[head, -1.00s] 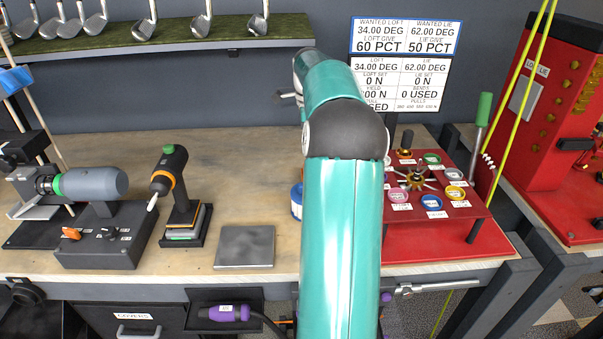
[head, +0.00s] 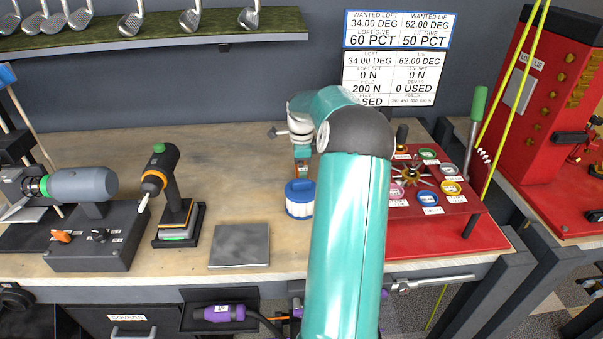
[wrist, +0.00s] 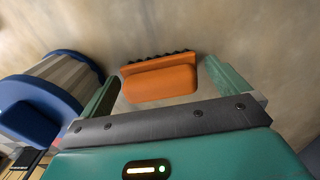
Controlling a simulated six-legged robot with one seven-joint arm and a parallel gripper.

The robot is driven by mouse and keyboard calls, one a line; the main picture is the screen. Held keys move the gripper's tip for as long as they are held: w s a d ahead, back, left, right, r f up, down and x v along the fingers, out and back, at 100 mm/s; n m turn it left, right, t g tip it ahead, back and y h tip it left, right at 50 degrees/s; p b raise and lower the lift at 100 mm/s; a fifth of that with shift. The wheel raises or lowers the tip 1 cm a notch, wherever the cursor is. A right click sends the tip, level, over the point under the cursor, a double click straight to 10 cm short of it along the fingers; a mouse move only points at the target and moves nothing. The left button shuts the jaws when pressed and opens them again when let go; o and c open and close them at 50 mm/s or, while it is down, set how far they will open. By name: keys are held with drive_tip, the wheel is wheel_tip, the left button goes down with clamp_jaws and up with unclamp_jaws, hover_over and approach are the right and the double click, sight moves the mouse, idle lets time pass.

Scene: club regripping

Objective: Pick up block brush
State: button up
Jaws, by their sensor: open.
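The block brush (wrist: 160,82) shows in the wrist view as an orange block with a row of dark bristles along its far edge. It lies on the wooden bench top. My gripper (wrist: 163,76) is open, with one green finger on each side of the brush. I cannot tell whether either finger touches it. In the head view my gripper end shows small behind a blue-lidded tub, and my arm hides part of the bench there.
The white tub with a blue lid (head: 300,199) stands close to my gripper; it also fills the left of the wrist view (wrist: 45,95). A grey plate (head: 239,245) lies to its left. A red stand with coloured rings (head: 440,225) is at the right.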

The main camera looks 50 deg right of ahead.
drive_tip(key=shift+s, duration=0.15)
drive_tip(key=c, duration=1)
drive_tip(key=shift+r, duration=0.1)
drive_tip(key=shift+c, duration=0.2)
